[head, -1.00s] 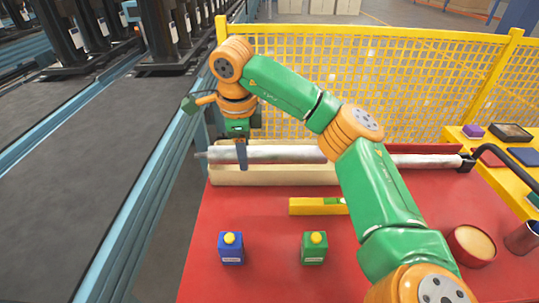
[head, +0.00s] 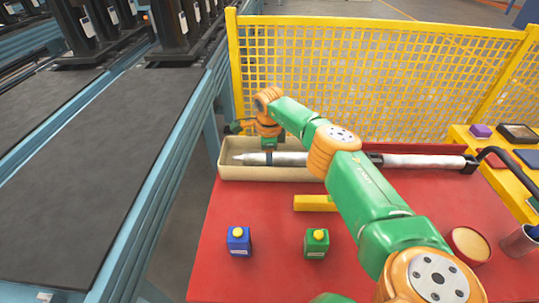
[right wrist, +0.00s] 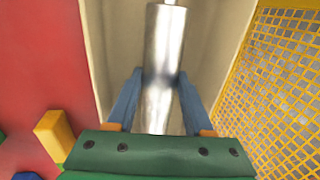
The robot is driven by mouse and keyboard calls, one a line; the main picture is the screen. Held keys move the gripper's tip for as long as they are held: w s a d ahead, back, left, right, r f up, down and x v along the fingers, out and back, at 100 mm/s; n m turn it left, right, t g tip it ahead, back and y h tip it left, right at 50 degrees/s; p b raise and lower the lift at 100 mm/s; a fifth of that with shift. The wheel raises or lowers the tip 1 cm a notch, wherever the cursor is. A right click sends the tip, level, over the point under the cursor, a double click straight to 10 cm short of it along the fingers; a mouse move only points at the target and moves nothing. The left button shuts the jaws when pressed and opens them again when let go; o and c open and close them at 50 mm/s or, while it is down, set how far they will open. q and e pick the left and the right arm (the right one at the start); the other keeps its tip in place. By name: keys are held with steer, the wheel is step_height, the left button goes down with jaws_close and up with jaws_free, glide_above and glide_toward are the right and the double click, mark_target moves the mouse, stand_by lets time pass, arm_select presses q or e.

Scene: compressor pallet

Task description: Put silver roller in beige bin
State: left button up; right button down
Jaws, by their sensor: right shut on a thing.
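The silver roller (head: 290,158) lies lengthwise within the beige bin (head: 240,174) at the back of the red table. Its pointed left end is inside the bin's left end wall. My right gripper (head: 270,158) reaches down over the bin, with its fingers around the roller near that end. In the right wrist view the roller (right wrist: 164,50) runs between the two blue-grey fingers (right wrist: 157,105), with the bin's walls (right wrist: 100,50) on both sides. My arm hides the bin's right part. I cannot tell whether the roller touches the bin floor. My left gripper is not in view.
A silver bar (head: 425,160) extends right of my arm to a black bracket (head: 470,164); its link to the roller is hidden. A yellow block (head: 312,203), blue box (head: 239,241) and green box (head: 316,244) stand in front. A yellow mesh fence (head: 380,80) stands behind.

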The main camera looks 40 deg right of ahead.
steer(key=shift+f, duration=0.1)
steer(key=c, duration=0.6)
jaws_free()
steer(key=shift+s+a, duration=0.1)
steer(key=shift+o, duration=0.2)
steer(key=shift+r, duration=0.3)
step_height(320, 180, up, 12)
steer(key=s+a, duration=0.1)
steer(key=shift+s+a+f, duration=0.2)
steer(key=shift+s, duration=0.15)
